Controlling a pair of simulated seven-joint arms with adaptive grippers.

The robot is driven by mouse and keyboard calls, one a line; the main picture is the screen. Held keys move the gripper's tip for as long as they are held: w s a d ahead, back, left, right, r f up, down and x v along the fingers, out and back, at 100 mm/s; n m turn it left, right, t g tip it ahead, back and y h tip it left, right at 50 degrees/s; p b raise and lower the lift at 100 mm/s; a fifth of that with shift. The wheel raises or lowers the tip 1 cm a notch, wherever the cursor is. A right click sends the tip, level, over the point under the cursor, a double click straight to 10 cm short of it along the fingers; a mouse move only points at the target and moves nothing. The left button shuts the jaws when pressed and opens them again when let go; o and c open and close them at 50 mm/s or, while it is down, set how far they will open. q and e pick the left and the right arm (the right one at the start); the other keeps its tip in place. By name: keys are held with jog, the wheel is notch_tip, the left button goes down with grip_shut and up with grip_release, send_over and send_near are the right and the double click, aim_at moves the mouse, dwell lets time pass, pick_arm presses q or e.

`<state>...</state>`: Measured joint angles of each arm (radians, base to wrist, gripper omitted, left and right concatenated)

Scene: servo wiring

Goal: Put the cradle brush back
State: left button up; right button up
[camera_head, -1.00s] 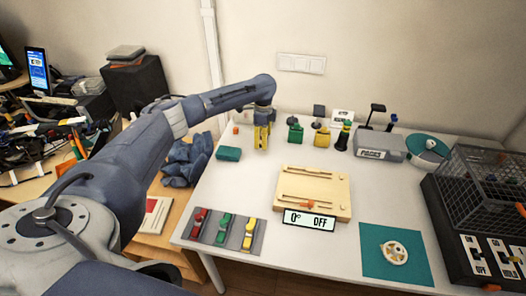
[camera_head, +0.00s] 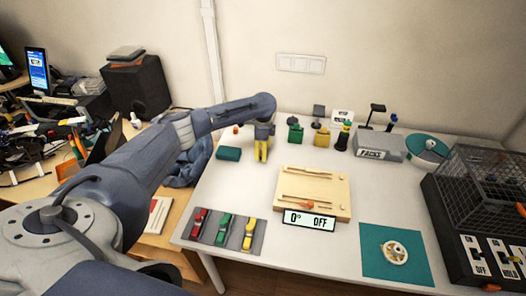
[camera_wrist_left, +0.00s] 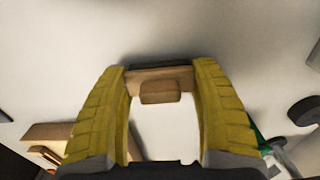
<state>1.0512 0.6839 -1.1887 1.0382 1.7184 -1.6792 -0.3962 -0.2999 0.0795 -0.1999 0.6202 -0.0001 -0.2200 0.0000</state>
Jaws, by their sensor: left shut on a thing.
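My left gripper (camera_head: 262,158) is over the back left part of the white table, left of the coloured blocks. In the left wrist view its yellow fingers (camera_wrist_left: 163,85) are shut on a tan wooden piece (camera_wrist_left: 160,90), which spans the gap between the tips; it appears to be the brush. The head view does not show this piece clearly. The wooden cradle board (camera_head: 332,207) lies mid-table, with thin sticks and a small orange part (camera_head: 303,205) on it. The gripper is behind and left of this board. My right gripper is not in view.
A teal block (camera_head: 228,153) lies left of the gripper. Green (camera_head: 296,134) and yellow (camera_head: 322,137) blocks stand to its right. A display (camera_head: 309,220) fronts the board. A teal mat (camera_head: 375,268), a grey tool strip (camera_head: 208,240) and a wire cage (camera_head: 487,170) lie around.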

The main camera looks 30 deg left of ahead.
pick_arm(q)
jog(key=shift+f, duration=0.1)
jog(key=o, duration=1.2)
notch_tip(320, 180, up, 12)
jog(key=shift+r, duration=0.1)
